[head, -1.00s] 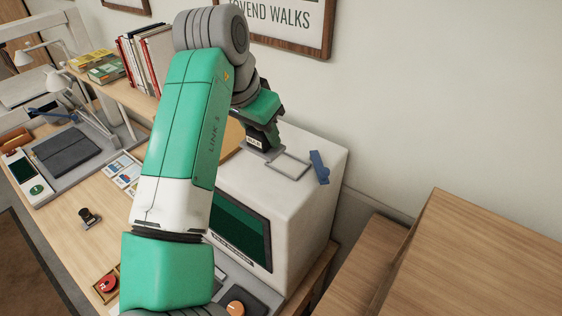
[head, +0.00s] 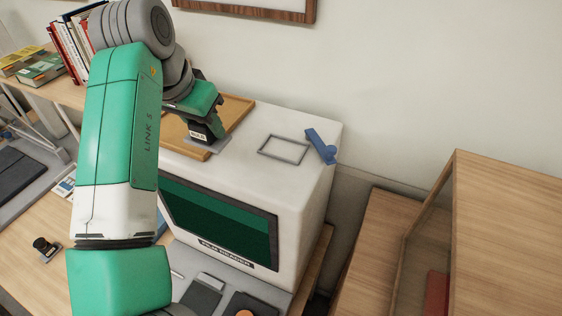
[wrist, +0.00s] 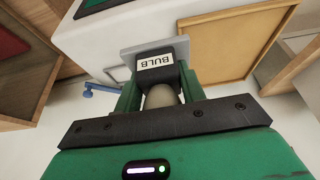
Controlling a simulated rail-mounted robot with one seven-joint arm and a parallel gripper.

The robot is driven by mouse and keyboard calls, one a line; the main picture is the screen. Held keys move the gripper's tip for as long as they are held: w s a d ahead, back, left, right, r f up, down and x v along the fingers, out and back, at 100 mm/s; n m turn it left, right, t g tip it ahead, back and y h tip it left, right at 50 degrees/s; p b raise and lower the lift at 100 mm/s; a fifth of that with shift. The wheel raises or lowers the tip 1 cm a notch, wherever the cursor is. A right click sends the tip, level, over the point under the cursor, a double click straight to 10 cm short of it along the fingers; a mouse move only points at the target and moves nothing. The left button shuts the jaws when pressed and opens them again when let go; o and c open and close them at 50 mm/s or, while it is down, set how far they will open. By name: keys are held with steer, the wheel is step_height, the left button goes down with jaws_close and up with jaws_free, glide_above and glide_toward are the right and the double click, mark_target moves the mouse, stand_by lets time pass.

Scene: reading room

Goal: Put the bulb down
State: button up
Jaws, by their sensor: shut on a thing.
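The bulb (head: 199,133) has a dark block with a white BULB label and a flat grey plate at its lower end. My gripper (head: 204,112) is shut on it above the left part of the white film reader's top (head: 305,185). In the wrist view the bulb (wrist: 151,76) sits between the fingers of my gripper (wrist: 158,92), with a pale rounded part showing between them. In the head view the plate overlaps the front corner of a wooden tray (head: 236,107). I cannot tell whether the plate touches anything.
An empty grey rectangular frame (head: 283,149) lies on the reader's top, right of the bulb. A blue object (head: 321,146) is at its right edge. The reader's screen (head: 222,222) faces front. A wooden cabinet (head: 500,215) stands at right. Books (head: 68,45) stand at upper left.

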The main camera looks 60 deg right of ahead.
mark_target(210, 136)
step_height(210, 136, down, 4)
steer(key=shift+r+b, duration=0.25)
steer(key=shift+b, duration=0.8)
steer(key=shift+s+d, duration=0.2)
steer(key=shift+d, duration=0.05)
steer(key=s+d, duration=0.6)
steer(key=d, duration=0.1)
steer(key=s+d+f, duration=0.1)
steer(key=s+d, duration=0.2)
steer(key=d, duration=0.1)
steer(key=shift+s+d+f, duration=0.1)
steer(key=shift+d, duration=0.15)
steer(key=shift+s+d+f, duration=0.15)
steer(key=shift+f, duration=0.75)
steer(key=shift+s+d+f, duration=0.1)
steer(key=shift+f, duration=0.8)
steer(key=shift+f, duration=0.1)
steer(key=o, duration=1)
steer(key=v, duration=1.2)
steer(key=shift+p, duration=0.35)
